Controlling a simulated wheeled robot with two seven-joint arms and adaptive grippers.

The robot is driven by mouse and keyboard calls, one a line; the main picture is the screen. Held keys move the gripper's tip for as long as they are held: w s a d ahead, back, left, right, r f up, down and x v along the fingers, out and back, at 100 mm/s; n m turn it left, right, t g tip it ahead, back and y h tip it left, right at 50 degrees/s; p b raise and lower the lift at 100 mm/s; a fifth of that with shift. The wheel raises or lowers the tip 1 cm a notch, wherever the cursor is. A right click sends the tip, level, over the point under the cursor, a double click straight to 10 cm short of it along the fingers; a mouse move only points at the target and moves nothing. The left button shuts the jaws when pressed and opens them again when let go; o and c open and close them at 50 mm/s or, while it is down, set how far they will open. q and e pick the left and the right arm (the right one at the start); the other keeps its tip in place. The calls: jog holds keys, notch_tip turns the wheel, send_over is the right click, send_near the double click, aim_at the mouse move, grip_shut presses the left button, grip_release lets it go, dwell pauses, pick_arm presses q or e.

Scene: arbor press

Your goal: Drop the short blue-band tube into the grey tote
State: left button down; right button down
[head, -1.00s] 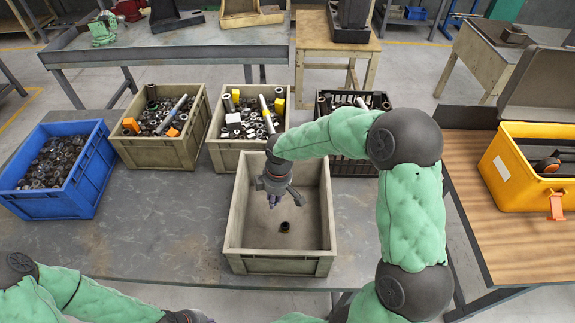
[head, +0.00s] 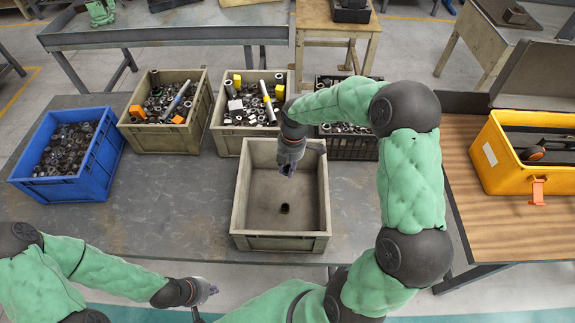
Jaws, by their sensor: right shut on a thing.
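The grey tote (head: 242,200), beige-grey and open-topped, stands at the middle of the table's front part. A small short dark tube (head: 284,208) stands on its floor; I see no blue band on it. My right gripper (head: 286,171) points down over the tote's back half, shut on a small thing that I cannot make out. No blue-band tube can be told apart in this view. My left gripper (head: 208,291) is low at the front, off the table edge, far from the tote; its fingers are too small to read.
Behind the tote stand two beige bins (head: 157,140) (head: 237,138) of mixed parts and a black crate (head: 350,148). A blue bin (head: 50,188) of dark parts is at left. A yellow toolbox (head: 512,180) sits on the wooden bench at right. The table left of the tote is clear.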

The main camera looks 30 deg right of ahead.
notch_tip(320, 180, down, 4)
jog(key=b, duration=0.2)
jog(key=shift+f+b, duration=0.25)
jog(key=shift+b, duration=0.1)
jog(key=c, duration=1)
grip_release()
jog(key=r, duration=0.4)
jog(key=d+r, duration=0.1)
jog(key=r, duration=0.7)
jog(key=shift+d, duration=0.2)
